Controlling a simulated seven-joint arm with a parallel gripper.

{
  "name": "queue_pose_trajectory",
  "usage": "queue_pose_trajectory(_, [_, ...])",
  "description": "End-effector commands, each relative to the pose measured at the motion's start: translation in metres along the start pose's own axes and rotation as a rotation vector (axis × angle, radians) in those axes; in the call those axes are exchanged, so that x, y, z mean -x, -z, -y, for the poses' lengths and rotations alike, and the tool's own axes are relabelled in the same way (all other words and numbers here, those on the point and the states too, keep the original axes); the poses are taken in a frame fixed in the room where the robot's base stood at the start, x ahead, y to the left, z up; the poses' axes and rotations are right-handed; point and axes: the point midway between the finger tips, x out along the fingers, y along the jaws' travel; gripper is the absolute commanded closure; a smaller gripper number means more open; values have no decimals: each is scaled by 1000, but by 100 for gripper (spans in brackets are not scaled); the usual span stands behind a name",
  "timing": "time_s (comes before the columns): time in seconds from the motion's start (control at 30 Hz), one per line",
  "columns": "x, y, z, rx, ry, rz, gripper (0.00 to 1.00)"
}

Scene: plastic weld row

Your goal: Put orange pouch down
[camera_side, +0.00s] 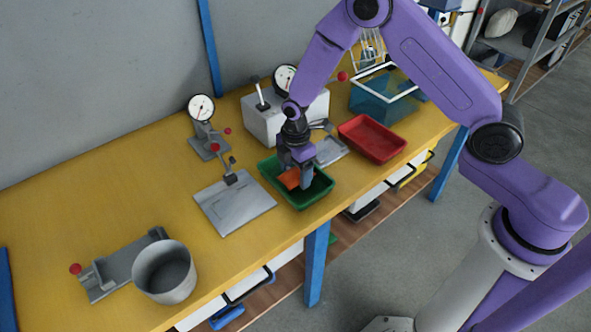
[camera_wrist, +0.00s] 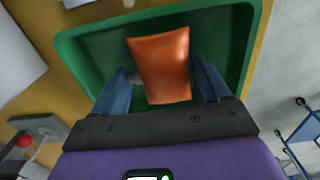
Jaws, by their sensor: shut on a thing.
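The orange pouch (camera_wrist: 162,62) is between the two fingers of my gripper (camera_wrist: 165,85) in the wrist view. In the side view the pouch (camera_side: 290,179) shows at the fingers of my gripper (camera_side: 296,178), inside the outline of the green tray (camera_side: 321,196). The green tray (camera_wrist: 95,58) surrounds the pouch in the wrist view. My gripper is shut on the pouch and points down over the tray. I cannot tell whether the pouch touches the tray floor.
A red tray (camera_side: 372,138) stands right of the green tray. A grey metal plate (camera_side: 234,203) lies to its left. A white box with a gauge (camera_side: 265,120) stands behind. A grey pot (camera_side: 165,272) is at the table's front left. The yellow table's (camera_side: 90,200) left middle is clear.

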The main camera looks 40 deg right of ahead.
Motion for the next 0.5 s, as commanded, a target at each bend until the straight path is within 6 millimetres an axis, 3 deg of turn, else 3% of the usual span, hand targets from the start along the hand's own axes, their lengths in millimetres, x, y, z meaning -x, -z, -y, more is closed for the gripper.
queue_pose_trajectory(0.43, [-9,0,0,0,1,1,53])
queue_pose_trajectory(0.47, [-9,0,0,0,1,0,15])
queue_pose_trajectory(0.5, [-9,0,0,0,1,0,2])
